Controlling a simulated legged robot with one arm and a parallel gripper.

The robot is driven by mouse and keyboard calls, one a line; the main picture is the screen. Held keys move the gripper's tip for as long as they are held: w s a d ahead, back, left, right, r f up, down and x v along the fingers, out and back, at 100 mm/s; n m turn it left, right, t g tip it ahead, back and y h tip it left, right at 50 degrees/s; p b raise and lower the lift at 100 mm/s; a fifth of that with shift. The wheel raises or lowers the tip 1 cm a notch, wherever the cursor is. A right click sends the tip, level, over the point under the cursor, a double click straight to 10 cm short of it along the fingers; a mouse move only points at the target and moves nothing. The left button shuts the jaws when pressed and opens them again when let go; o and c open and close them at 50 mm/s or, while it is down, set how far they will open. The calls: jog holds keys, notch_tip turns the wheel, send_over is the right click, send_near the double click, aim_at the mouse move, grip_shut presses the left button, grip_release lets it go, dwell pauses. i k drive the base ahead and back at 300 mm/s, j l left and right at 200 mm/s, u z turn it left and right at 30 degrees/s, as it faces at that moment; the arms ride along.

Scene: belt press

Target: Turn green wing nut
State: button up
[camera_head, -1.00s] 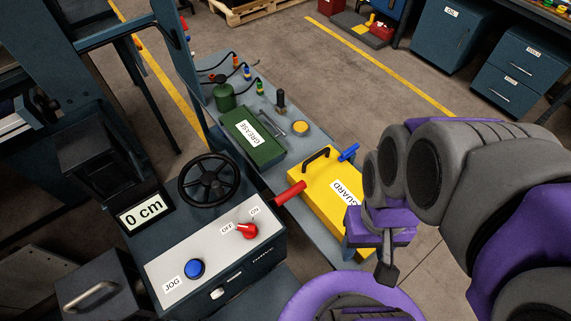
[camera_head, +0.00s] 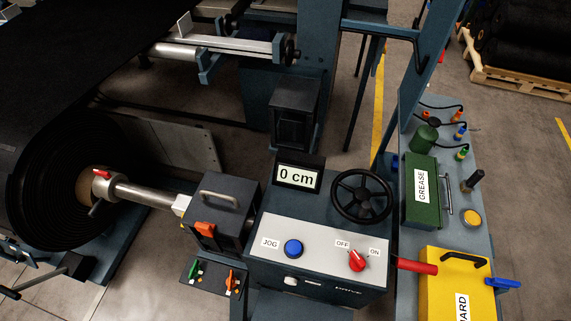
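A small green piece (camera_head: 194,271), which looks like a wing nut, sits on a dark panel (camera_head: 212,290) low in the middle of the picture. It is at the left of the panel, below the dark box with a grey handle. An orange piece (camera_head: 231,279) of similar kind sits to its right on the same panel. The green piece is too small to tell its exact angle. My gripper is not in view now, so its distance from the green piece does not show.
A control console (camera_head: 320,235) with a blue button, red switch and handwheel (camera_head: 361,196) stands right of the panel. The handled box (camera_head: 221,200) rises just behind the panel. A roller shaft (camera_head: 145,194) and black belt roll (camera_head: 60,180) lie to the left.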

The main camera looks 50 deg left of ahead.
aim_at(195, 270)
jog(key=k+l+u, duration=0.25)
jog(key=k, duration=0.3)
jog(key=u, duration=2.5)
jog(key=i+j+z, duration=0.3)
jog(key=i+j, duration=0.1)
jog(key=j, duration=0.05)
